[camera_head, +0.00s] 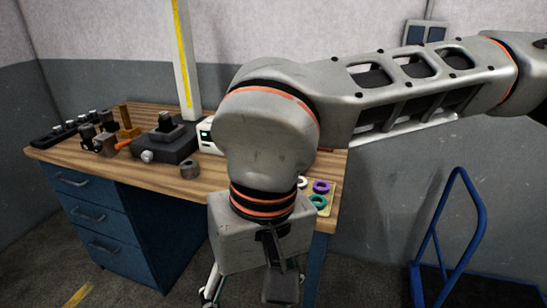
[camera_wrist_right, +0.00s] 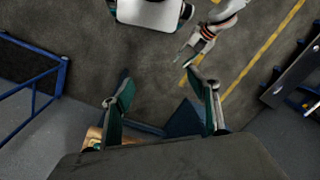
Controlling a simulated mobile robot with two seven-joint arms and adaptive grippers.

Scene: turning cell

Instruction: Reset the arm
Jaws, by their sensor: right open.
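My right arm comes in from the right in the head view and bends down in front of the bench; its wrist hides most of its gripper there. In the right wrist view my right gripper (camera_wrist_right: 162,88) is open, its two fingers wide apart with nothing between them, above the grey floor. My left arm also shows at the top of that view, with its gripper (camera_wrist_right: 189,44) small and over the floor; whether its fingers are open cannot be made out. The left gripper is not in the head view.
A wooden-topped workbench (camera_head: 62,155) with blue drawers stands behind my right arm. A blue-railed trolley (camera_head: 436,230) stands at the right. Open floor shows in the wrist view.

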